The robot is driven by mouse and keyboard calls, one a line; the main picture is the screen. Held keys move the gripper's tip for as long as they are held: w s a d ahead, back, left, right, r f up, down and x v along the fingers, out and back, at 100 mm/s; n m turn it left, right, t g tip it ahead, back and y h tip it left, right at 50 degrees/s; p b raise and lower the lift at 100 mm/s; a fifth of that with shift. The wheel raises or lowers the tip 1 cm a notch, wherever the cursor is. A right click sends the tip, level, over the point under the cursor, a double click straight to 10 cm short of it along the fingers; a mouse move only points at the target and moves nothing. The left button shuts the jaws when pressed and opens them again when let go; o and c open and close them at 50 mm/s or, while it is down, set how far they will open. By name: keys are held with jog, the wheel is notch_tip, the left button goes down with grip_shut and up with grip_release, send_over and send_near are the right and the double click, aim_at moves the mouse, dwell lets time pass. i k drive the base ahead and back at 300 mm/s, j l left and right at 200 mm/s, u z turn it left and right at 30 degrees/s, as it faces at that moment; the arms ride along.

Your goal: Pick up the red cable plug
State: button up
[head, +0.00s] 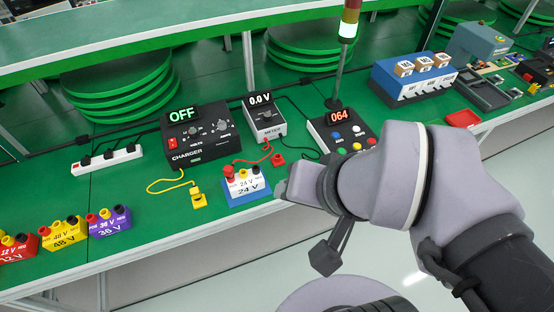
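A small red plug (278,160) lies on the green bench in front of the meter (264,118), right of the 24 V block (246,188). A red cable (250,161) runs from near the meter's front toward the block's left side. A red piece (229,171) sits on the block's left terminal; I cannot tell whether it is a plug. My gripper (326,259) hangs at the bench's front edge, right of and nearer than the red plug and apart from it. It is seen from behind and the side, so its opening and anything between its fingers are hidden.
A yellow plug (198,198) with a yellow cable lies before the charger (198,134), which reads OFF. Red, yellow and purple blocks (109,222) stand at left. A button box (342,134) stands behind my arm. Bare bench lies left of the yellow plug.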

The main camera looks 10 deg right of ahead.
aim_at(229, 171)
jog(key=i+j, duration=0.15)
jog(key=j, duration=0.2)
jog(key=i+j+z, duration=0.15)
jog(key=j, duration=0.2)
jog(key=i+j, duration=0.1)
jog(key=j, duration=0.25)
jog(key=i+j+z, duration=0.1)
jog(key=j, duration=0.25)
jog(key=i+j+z, duration=0.1)
jog(key=j, duration=0.3)
